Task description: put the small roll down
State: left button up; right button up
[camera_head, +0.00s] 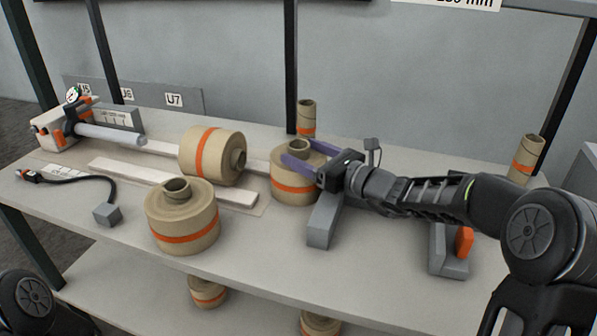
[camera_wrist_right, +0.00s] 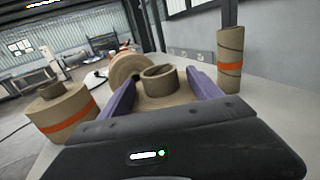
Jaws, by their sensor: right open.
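A kraft roll with an orange band (camera_head: 293,188) stands upright on the table, right of the middle. My right gripper (camera_head: 290,153) is open at its top, with its purple fingers on either side of the raised core. In the right wrist view, this roll's core (camera_wrist_right: 160,78) shows between the two spread fingers. Whether the fingers touch it I cannot tell. A second upright roll (camera_head: 182,222) stands at the front left, and a third roll (camera_head: 212,152) lies on its side behind it. My left gripper is out of view.
A grey block (camera_head: 322,222) stands just in front of the gripper. Narrow tubes (camera_head: 307,118) (camera_head: 527,158) stand at the back. A spindle unit (camera_head: 65,125) and a black cable with a grey box (camera_head: 107,214) are at left. More rolls sit on the lower shelf.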

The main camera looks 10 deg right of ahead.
jog(key=shift+x, duration=1.1)
jog(key=shift+c, duration=0.4)
grip_shut()
jog(key=shift+r, duration=0.15)
